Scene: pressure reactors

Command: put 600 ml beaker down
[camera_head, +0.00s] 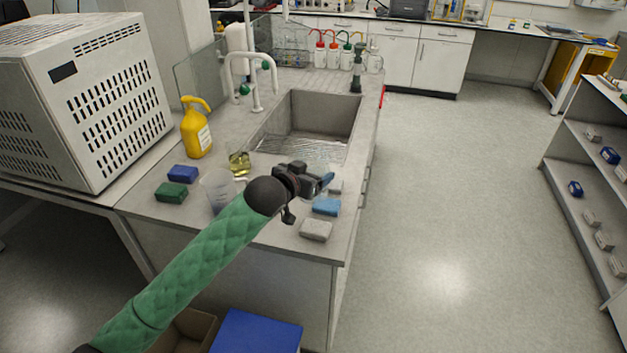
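My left gripper (326,181) is over the near end of the sink counter, just in front of the sink. Its fingertips are small and partly hidden by its own body, so I cannot tell whether they are open or shut. A faint clear glass shape (317,165) shows right behind the fingers; it may be a beaker, but its outline and any contact with the fingers are unclear. A translucent beaker-like vessel (216,187) stands upright on the counter left of my gripper, its right side close to my arm in the picture. My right gripper is not in view.
Near the gripper lie a light blue block (326,207) and a grey block (316,231). A green block (171,192), blue block (183,174), yellow bottle (196,130) and small yellowish vessel (239,162) stand left. The sink (309,122) lies behind; the counter's right edge is close.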

